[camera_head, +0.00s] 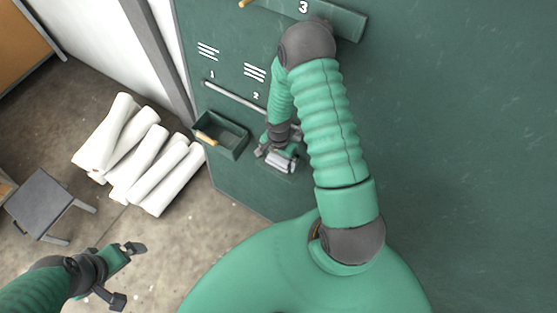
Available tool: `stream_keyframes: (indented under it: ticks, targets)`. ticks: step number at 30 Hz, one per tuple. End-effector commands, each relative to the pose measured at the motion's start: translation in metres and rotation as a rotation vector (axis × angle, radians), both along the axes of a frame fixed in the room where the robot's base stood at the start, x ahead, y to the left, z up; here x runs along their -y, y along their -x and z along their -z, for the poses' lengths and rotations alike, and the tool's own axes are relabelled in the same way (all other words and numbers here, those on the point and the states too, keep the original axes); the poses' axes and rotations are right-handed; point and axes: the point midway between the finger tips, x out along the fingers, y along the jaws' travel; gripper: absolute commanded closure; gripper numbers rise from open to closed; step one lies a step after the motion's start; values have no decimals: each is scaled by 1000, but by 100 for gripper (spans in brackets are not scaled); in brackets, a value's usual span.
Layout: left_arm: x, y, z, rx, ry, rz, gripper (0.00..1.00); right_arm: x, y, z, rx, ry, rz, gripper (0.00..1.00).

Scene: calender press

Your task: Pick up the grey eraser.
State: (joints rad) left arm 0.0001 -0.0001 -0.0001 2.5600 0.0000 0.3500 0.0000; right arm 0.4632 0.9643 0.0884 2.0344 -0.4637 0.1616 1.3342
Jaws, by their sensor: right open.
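The grey eraser (283,163) appears as a small light grey block low on the green board, on a small dark ledge. My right gripper (273,154) is open and right at the eraser, with its fingers around or just beside it. I cannot tell whether they touch, and part of the eraser is hidden by the gripper. My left gripper (126,274) is at the lower left, above the floor, open and empty, far from the board.
A dark green box (222,147) with a wooden-handled item (206,138) hangs left of my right gripper. A grey rod (235,97) is above it. A green shelf (335,19) is at the top.

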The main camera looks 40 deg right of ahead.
Motion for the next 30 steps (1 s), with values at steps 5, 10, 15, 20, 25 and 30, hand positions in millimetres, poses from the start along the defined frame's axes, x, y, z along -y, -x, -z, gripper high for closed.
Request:
stream_keyframes:
  ticks: [5, 10, 15, 20, 25, 30]
  targets:
    - [0, 0, 0, 0, 0, 0, 0, 0, 0, -1, 1, 1, 0, 3]
    - [0, 0, 0, 0, 0, 0, 0, 0, 0, -1, 1, 1, 1, 25]
    - [0, 0, 0, 0, 0, 0, 0, 0, 0, -1, 0, 1, 1, 47]
    - [0, 0, 0, 0, 0, 0, 0, 0, 0, -1, 1, 1, 1, 55]
    - [0, 0, 0, 0, 0, 0, 0, 1, 0, -3, 1, 1, 1, 55]
    - [0, 0, 2, 0, 0, 0, 0, 1, -1, -17, 4, 2, 2, 55]
